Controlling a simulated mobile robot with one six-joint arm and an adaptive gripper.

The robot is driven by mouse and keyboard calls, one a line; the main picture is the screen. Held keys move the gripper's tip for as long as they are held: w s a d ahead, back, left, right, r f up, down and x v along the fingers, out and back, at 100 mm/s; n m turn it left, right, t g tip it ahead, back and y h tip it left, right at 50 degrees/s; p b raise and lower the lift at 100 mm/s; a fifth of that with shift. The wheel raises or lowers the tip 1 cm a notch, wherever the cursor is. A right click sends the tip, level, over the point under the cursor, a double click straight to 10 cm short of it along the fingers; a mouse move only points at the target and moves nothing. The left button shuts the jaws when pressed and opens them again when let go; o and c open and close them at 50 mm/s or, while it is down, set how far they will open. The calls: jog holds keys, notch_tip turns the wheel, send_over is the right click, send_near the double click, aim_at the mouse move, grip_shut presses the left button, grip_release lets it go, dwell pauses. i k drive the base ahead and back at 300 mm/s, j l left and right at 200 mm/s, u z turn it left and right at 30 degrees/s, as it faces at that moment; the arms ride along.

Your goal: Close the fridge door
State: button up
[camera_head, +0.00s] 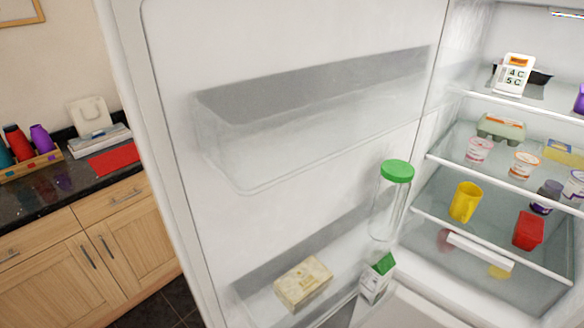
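The fridge door (300,50) stands wide open and fills the middle of the view, its white inner side facing me. Its upper clear shelf (310,140) is empty. Its lower shelf holds a cream-coloured box (303,284), a small carton with a green top (376,278) and a clear bottle with a green lid (393,200). The fridge interior (455,70) is open at the right, with the door's inner side meeting it there. My gripper is not in view. The door's outer face and any handle are hidden.
Inside the fridge, glass shelves hold a yellow mug (466,202), a red container (529,230), an egg carton (501,128) and several tubs. At left, beyond the door's edge, are wooden cabinets (130,235) under a dark counter (62,190) with cups and a red cloth (113,160).

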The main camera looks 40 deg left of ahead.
aim_at(264, 131)
jog(key=k+j, duration=0.15)
jog(key=j, duration=0.25)
jog(key=k+j+z, duration=0.1)
jog(key=j, duration=0.3)
jog(key=k+j, duration=0.15)
jog(key=j, duration=0.25)
jog(key=k+j+z, duration=0.1)
jog(key=j, duration=0.3)
jog(key=k+j, duration=0.2)
jog(key=j, duration=0.15)
jog(key=k+j+z, duration=0.1)
jog(key=j, duration=0.3)
jog(key=k+j, duration=0.25)
jog(key=k+j+z, duration=0.15)
jog(key=j, duration=0.4)
jog(key=i+j+z, duration=0.1)
jog(key=i, duration=0.1)
